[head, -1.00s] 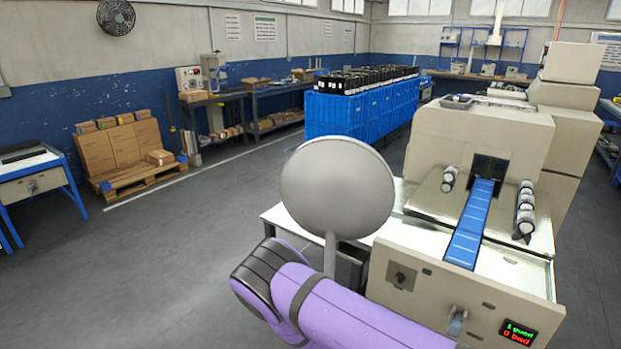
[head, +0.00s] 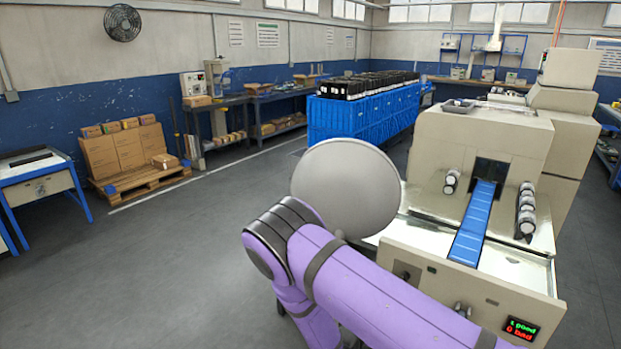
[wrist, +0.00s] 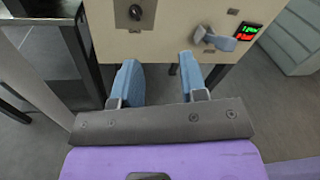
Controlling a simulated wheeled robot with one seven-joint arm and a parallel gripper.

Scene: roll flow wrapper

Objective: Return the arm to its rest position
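My arm (head: 365,285), purple with dark joint bands, crosses the lower middle of the head view, in front of the wrapper machine. My gripper does not show in the head view. In the wrist view my gripper (wrist: 160,82) has two blue fingers set well apart, with nothing between them. It is open and empty. Beyond the fingertips is the beige front panel of the wrapper machine (wrist: 165,45), with a black knob (wrist: 135,12), a grey-blue lever handle (wrist: 220,40) and a small lit display (wrist: 248,32).
The wrapper machine (head: 480,135) with its blue conveyor (head: 473,225) stands at the right. A round grey disc (head: 345,190) hides part of its table. Blue crates (head: 360,118) stand behind. A pallet of boxes (head: 140,175) is at the left. The floor (head: 150,270) at left is clear.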

